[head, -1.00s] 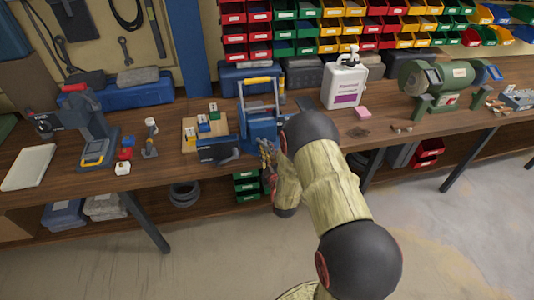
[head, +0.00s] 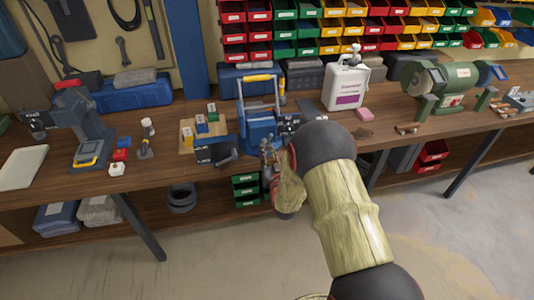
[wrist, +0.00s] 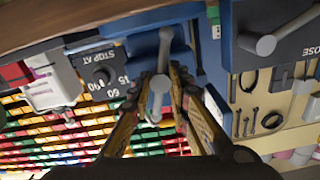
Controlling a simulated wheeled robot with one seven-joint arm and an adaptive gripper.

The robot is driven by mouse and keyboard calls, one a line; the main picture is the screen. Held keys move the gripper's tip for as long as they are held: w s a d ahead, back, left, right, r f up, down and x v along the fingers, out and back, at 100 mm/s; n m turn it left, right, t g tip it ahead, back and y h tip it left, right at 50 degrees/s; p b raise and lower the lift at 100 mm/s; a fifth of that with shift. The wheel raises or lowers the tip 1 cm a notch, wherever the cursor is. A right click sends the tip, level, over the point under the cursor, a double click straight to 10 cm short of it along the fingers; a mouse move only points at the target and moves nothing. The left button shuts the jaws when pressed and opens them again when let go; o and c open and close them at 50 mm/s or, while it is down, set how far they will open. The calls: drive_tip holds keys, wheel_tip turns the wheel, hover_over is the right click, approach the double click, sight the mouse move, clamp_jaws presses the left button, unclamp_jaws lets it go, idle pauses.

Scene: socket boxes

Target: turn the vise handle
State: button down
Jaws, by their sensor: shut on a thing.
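In the wrist view a grey metal handle (wrist: 164,52) runs down from a blue body between my fingers. My gripper (wrist: 160,84) is shut on this handle, one finger on each side. In the head view my gripper (head: 268,157) is at the front of the blue vise-like body (head: 262,132), close to the bench edge. My arm and fingers hide most of the handle there. How far the handle is turned is hard to tell.
A dark box marked "STOP AT" (wrist: 98,72) stands beside the handle. On the other side is a dark blue device with a grey lever (wrist: 268,44). A white jug (head: 346,84) and a green grinder (head: 448,82) stand farther right on the bench (head: 392,138).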

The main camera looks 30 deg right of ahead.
drive_tip(key=m+b, duration=0.1)
drive_tip(key=m, duration=0.2)
drive_tip(key=m+b, duration=0.2)
drive_tip(key=m, duration=0.2)
drive_tip(key=f+m+b, duration=0.1)
drive_tip(key=m+b, duration=0.1)
drive_tip(key=m, duration=0.2)
drive_tip(key=shift+s+a, duration=0.2)
drive_tip(key=shift+m, duration=0.5)
idle(1.2)
drive_tip(key=c, duration=1.9)
unclamp_jaws()
drive_tip(key=shift+o, duration=1.3)
drive_tip(key=shift+w, duration=0.1)
drive_tip(key=shift+r, duration=0.15)
